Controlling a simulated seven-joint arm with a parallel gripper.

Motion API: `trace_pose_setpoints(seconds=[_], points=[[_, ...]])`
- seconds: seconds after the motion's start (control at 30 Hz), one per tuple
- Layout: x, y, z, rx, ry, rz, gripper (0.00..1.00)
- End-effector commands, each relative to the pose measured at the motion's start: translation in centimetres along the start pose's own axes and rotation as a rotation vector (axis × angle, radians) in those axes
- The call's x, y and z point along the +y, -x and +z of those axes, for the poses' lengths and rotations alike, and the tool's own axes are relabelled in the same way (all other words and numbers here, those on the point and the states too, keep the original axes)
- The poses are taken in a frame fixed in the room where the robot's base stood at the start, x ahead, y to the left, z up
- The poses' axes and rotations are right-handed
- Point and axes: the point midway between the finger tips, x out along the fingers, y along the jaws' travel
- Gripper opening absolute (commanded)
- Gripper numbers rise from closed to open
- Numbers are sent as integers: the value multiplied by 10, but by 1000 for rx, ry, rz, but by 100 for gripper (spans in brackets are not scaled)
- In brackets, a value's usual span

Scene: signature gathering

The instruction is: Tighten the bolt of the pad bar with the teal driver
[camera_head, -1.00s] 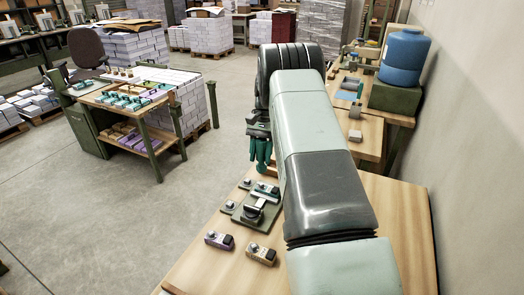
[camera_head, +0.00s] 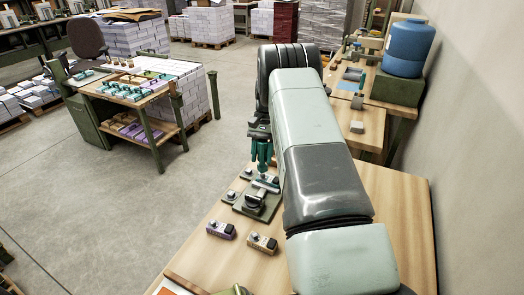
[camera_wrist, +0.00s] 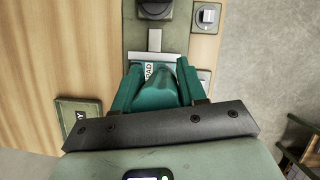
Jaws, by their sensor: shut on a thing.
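My gripper (camera_head: 262,150) is shut on the teal driver (camera_wrist: 160,90), which points downward. In the wrist view the driver sits between the two teal fingers (camera_wrist: 157,75). The pad bar (camera_wrist: 148,70), a pale block with a "PAD" label, lies just under the driver on a green fixture plate. It also shows in the camera_head view (camera_head: 265,183), just below the gripper. The bolt is hidden by the driver and fingers, so I cannot tell whether the tip touches it.
A black clamp knob (camera_head: 255,198) stands in front of the bar. A "Y"-labelled green plate (camera_wrist: 79,117) is at left in the wrist view. The tabletop's right side is clear.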

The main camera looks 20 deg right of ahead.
Motion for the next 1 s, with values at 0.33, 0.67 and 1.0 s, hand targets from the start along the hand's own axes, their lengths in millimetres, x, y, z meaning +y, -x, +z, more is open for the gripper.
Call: trace_pose_setpoints(seconds=[0.33, 0.67, 1.0], points=[[0, -16, -7, 0, 0, 0, 11], [1, -26, -12, 1, -157, -66, 11], [-5, -25, -14, 0, -878, -365, 11]])
